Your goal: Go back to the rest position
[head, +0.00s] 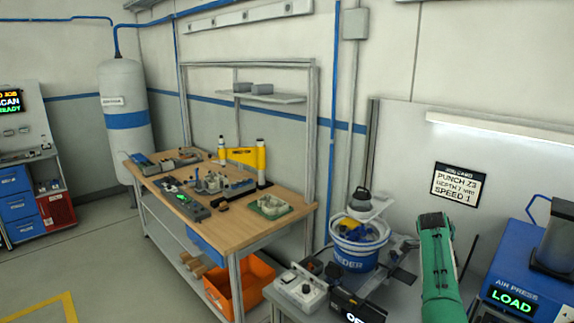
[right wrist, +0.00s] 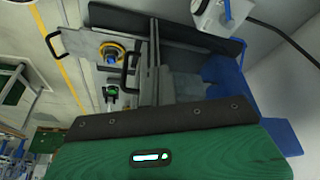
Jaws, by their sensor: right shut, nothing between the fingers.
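My right gripper (right wrist: 154,35) shows in the right wrist view, its two narrow grey fingers together beyond the dark plate of its green body. It is shut and nothing shows between the fingers. In the head view my green right arm (head: 437,262) rises from the bottom edge, right of the feeder bowl. I cannot make out its fingertips there. My left gripper is in neither view.
The blue-and-white feeder (head: 357,240) stands close left of my right arm. The blue air press (head: 515,285) with a lit LOAD display is at the right. A wooden workbench (head: 235,228) with several parts stands farther left. Open floor (head: 110,260) lies left of the bench.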

